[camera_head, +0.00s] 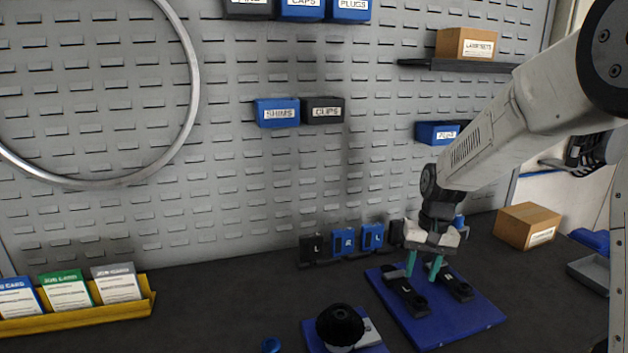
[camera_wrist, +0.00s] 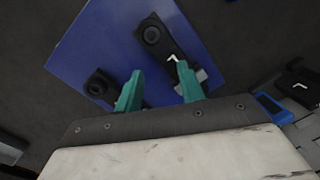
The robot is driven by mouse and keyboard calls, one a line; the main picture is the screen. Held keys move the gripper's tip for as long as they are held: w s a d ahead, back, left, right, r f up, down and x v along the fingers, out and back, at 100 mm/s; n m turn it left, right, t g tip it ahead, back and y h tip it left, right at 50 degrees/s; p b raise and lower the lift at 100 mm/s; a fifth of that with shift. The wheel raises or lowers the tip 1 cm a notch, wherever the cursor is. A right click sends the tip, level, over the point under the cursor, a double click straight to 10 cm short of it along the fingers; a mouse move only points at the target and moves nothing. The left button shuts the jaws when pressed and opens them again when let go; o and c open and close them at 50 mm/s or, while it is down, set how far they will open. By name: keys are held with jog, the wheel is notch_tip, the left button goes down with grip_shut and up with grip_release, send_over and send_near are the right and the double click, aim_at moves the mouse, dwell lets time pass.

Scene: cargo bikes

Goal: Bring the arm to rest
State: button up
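My arm reaches in from the right in the head view. My gripper (camera_head: 424,264) points down over a blue mat (camera_head: 462,321) on the dark bench, its teal fingers apart with a gap between them. Two black crank-like parts lie on the mat, one on the left (camera_head: 405,297) and one on the right (camera_head: 457,284). In the wrist view my gripper (camera_wrist: 160,88) shows its two fingers spread, with nothing clearly held. One black part (camera_wrist: 165,45) runs up to the right finger and is partly hidden by it. The other (camera_wrist: 100,84) is beside the left finger, also partly hidden.
Several small holders marked L and R (camera_head: 343,241) stand along the wall behind the mat. A black round object (camera_head: 340,325) sits on a smaller blue mat at the front. A cardboard box (camera_head: 527,226) stands to the right. The bench's left middle (camera_head: 220,300) is clear.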

jog(key=s+r, duration=0.4)
jog(key=s, duration=0.6)
jog(key=s+r+n+t, duration=0.1)
jog(key=s+r, duration=0.3)
jog(key=s, duration=0.7)
jog(key=s+r+n+t+h, duration=0.1)
jog(key=s+r, duration=0.4)
jog(key=s, duration=0.6)
